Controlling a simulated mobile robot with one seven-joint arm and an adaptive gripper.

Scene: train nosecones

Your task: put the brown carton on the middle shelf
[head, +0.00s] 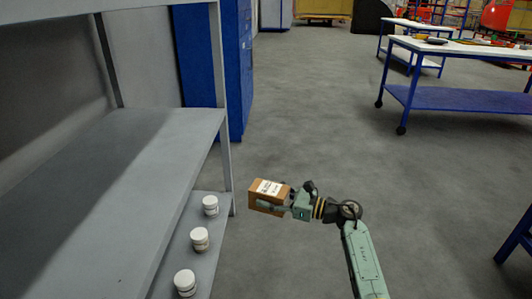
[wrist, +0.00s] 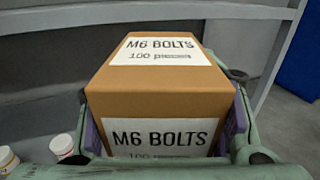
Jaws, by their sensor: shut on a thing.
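The brown carton (head: 266,195) is held in my gripper (head: 283,203), to the right of the shelf rack's front upright in the head view. In the wrist view the carton (wrist: 160,90) fills the middle, with white "M6 BOLTS" labels on its top and near face. The gripper's fingers (wrist: 165,140) are shut on its two sides. The middle shelf (head: 110,190) is a bare grey board at the left of the head view. The carton is off the shelf, in the open beside the rack.
White jars (head: 200,240) stand in a row on the lower shelf (head: 205,270). The rack's front upright (head: 221,110) stands between the middle shelf's end and the blue cabinet (head: 205,60). A blue workbench (head: 460,97) stands at the back right. The floor between is clear.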

